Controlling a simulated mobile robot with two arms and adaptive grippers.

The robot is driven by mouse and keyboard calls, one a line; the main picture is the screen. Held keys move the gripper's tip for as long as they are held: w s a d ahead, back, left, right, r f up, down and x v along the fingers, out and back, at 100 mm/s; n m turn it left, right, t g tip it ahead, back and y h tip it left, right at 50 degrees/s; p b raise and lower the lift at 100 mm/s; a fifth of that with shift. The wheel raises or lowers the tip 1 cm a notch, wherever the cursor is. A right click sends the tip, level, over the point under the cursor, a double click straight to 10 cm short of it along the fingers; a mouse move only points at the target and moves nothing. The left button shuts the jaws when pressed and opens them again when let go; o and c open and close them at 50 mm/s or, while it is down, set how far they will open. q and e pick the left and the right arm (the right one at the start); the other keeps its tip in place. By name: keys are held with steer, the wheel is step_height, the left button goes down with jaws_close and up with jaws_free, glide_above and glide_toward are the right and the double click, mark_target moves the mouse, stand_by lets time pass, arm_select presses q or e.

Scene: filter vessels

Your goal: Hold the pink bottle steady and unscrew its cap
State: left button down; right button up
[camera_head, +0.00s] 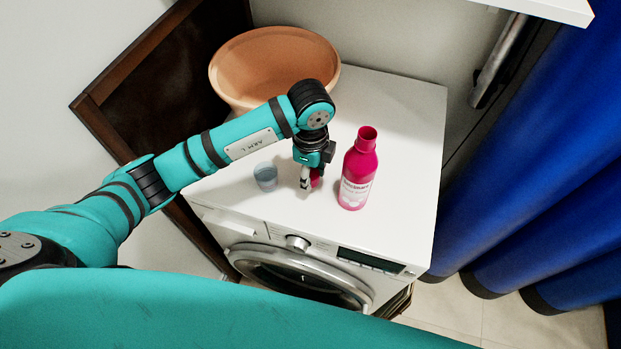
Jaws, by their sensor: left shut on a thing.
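The pink bottle (357,178) stands upright on the white washing machine, with a white label on its front. Its neck is bare and the mouth looks open at the top. My left gripper (310,183) points down just left of the bottle, apart from it, low over the machine top. It is shut on a small pink cap (316,178), which is partly hidden by the fingers. My right gripper is not in view, and nothing grips the bottle.
A clear cup (265,176) stands left of my left gripper on the washing machine top (405,120). A large orange basin (270,60) sits at the back left. The top's right side is clear. Blue curtains (550,180) hang at the right.

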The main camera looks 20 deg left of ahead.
mark_target(311, 174)
arm_select(q)
step_height(311, 174, down, 3)
steer(key=shift+f+p, duration=0.1)
steer(key=shift+p, duration=0.5)
steer(key=shift+f, duration=0.15)
steer(key=shift+f, duration=0.2)
steer(key=c, duration=0.9)
jaws_free()
steer(key=shift+r, duration=0.1)
steer(key=shift+r, duration=0.5)
step_height(311, 174, up, 11)
steer(key=shift+r+b, duration=0.15)
steer(key=shift+b, duration=1)
